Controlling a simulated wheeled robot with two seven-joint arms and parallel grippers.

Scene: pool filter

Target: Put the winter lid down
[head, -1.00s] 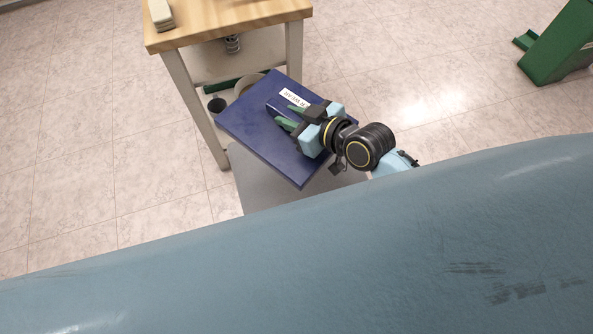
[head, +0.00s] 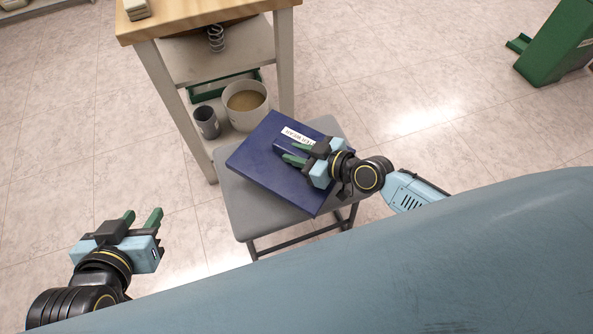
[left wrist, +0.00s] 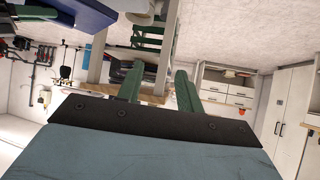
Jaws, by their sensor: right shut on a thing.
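My left gripper (head: 140,216) is at the lower left, open and empty, apart from the lid. Its fingers also show in the left wrist view (left wrist: 160,88), with a blue surface, likely the lid, at upper left (left wrist: 75,14).
A wooden-topped workbench (head: 190,22) stands behind the stool. Its low shelf holds a beige-filled bucket (head: 246,104), a grey cup (head: 207,123) and a green tray. A green box (head: 556,45) stands at upper right. The tiled floor between is clear.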

